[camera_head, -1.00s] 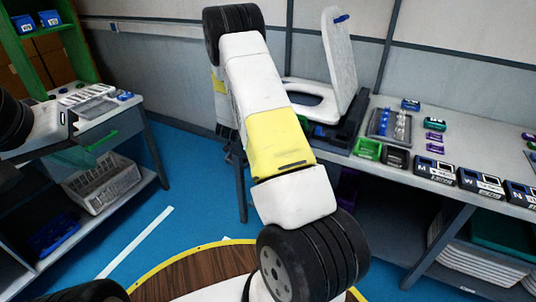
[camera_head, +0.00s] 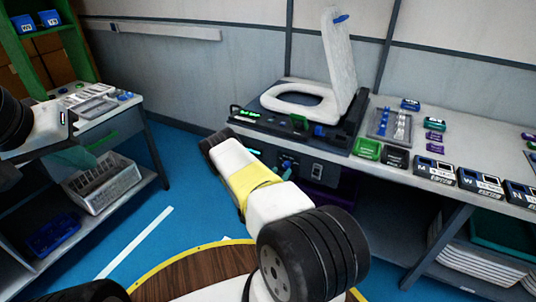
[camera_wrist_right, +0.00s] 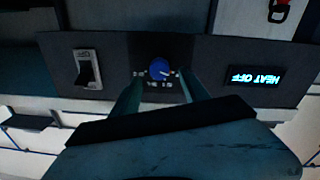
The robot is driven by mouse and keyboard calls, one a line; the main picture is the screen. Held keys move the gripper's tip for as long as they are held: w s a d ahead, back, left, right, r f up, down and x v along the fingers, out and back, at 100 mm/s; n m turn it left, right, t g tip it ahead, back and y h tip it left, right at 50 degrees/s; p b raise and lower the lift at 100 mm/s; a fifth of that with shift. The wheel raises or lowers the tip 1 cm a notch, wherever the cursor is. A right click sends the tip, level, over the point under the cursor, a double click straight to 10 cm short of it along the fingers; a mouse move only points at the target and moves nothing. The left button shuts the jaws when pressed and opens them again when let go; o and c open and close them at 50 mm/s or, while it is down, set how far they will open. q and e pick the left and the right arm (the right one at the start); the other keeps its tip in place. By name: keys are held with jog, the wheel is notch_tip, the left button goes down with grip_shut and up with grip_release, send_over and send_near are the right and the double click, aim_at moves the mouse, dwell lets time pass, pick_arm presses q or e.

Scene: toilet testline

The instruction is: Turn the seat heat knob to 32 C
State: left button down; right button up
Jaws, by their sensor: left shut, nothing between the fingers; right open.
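The seat heat knob is a small blue round knob (camera_wrist_right: 158,69) on a dark panel, with small white numbers around it and a pale mark towards its right side. A display (camera_wrist_right: 255,78) beside it reads HEAT OFF, upside down in the right wrist view. My right gripper (camera_wrist_right: 160,92) is open, its two teal fingers either side of and just short of the knob; contact cannot be made out. In the head view this gripper (camera_head: 287,172) is at the front panel below the toilet seat (camera_head: 292,99). My left gripper (camera_head: 78,157) is far left, shut and empty.
A rocker switch (camera_wrist_right: 88,70) sits on the same panel, across the knob from the display. The raised lid (camera_head: 340,55) stands above the seat. The right-hand table (camera_head: 470,140) carries a tray, small boxes and labelled blocks. A left shelf (camera_head: 135,105) holds trays. Blue floor lies between.

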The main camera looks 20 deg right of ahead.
aim_at(285, 166)
jog(key=shift+x, duration=2.05)
grip_shut()
